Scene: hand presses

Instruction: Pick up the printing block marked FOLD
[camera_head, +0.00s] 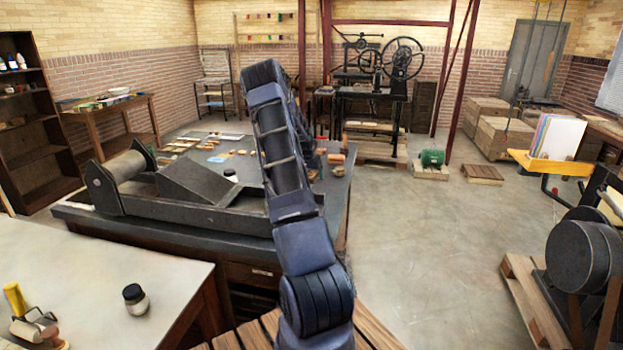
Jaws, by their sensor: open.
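Several small wooden and reddish-brown blocks lie on the dark press table. One block (336,158) and a smaller piece (339,171) sit near its right edge, just right of my arm. No lettering is legible at this size, so I cannot tell which block is marked FOLD; it may be hidden behind my arm. My arm rises across the middle of the view and bends down over the table. My gripper (319,162) is at its far end, mostly hidden behind the arm, close to the blocks. It is open, and I see nothing held in it.
A flatbed press with a roller (125,166) fills the table's left front. Another press (585,250) stands at right. The concrete floor (430,240) between is clear.

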